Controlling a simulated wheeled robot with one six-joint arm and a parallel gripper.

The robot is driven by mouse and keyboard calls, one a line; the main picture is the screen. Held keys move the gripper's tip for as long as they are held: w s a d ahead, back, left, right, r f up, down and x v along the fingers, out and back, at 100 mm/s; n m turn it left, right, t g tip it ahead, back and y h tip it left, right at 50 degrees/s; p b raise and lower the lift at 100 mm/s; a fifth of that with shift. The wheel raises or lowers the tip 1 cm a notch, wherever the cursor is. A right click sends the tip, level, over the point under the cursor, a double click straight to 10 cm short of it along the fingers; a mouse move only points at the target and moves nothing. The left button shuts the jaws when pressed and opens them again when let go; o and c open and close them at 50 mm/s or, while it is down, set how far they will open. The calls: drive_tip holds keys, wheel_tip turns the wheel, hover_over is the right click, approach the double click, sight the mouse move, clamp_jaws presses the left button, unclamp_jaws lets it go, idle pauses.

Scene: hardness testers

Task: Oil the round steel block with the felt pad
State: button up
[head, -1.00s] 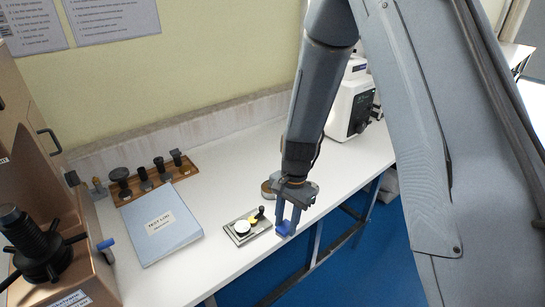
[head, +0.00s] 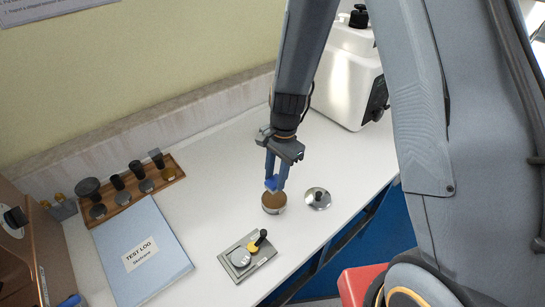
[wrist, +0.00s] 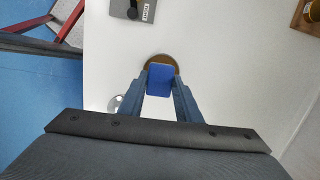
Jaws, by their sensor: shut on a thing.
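My gripper (head: 277,181) is shut on a small blue block, seemingly the felt pad (head: 272,184), pointing down over a round tin (head: 274,209) with a brown inside. I cannot tell whether the pad touches the brown surface. In the wrist view the blue pad (wrist: 160,79) sits between both fingers and covers much of the tin (wrist: 160,58).
A shiny lid (head: 318,199) lies right of the tin. A blue test log (head: 141,250) and a wooden rack (head: 127,191) of dark-handled tools are at left. A white machine (head: 346,89) stands at back right. The bench is clear behind the tin.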

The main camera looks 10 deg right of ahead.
drive_tip(key=shift+w+f, duration=0.15)
drive_tip(key=shift+w, duration=0.25)
wheel_tip(320, 180, down, 6)
drive_tip(key=b, duration=0.5)
drive_tip(key=shift+b, duration=0.35)
drive_tip(key=shift+s+f, duration=0.1)
drive_tip(key=shift+f, duration=0.35)
idle(2.0)
wheel_tip(320, 180, up, 7)
drive_tip(key=p, duration=0.6)
drive_tip(key=shift+r, duration=0.1)
idle(0.9)
